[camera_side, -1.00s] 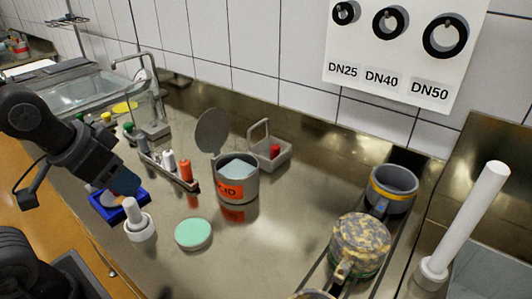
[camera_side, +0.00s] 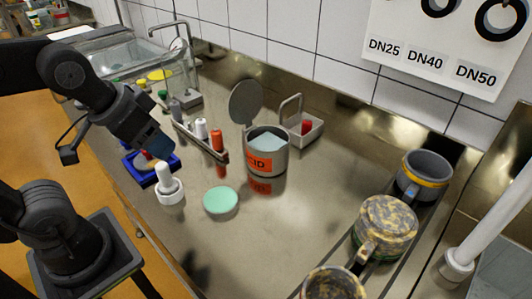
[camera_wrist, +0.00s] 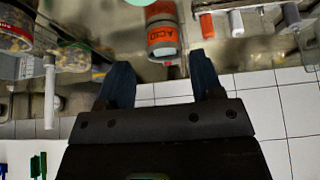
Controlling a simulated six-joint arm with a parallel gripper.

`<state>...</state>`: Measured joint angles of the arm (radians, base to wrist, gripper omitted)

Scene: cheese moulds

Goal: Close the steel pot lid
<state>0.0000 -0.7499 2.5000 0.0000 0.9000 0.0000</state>
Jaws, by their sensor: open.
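The steel pot (camera_side: 268,157) stands on the steel counter with an orange label and pale blue contents. Its round grey lid (camera_side: 246,103) is hinged open and stands up at the pot's back left. My gripper (camera_side: 160,148) is left of the pot, near the blue tray, and apart from the pot and lid. In the wrist view my gripper (camera_wrist: 162,82) has its two dark fingers wide apart with nothing between them. The pot (camera_wrist: 163,42) shows beyond the fingers there. I cannot make out the lid clearly in that view.
A rack of bottles (camera_side: 202,142) stands between my gripper and the pot. A mint disc (camera_side: 221,201) and a white stamp-like piece (camera_side: 169,190) lie in front. Counter right of the disc is clear.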

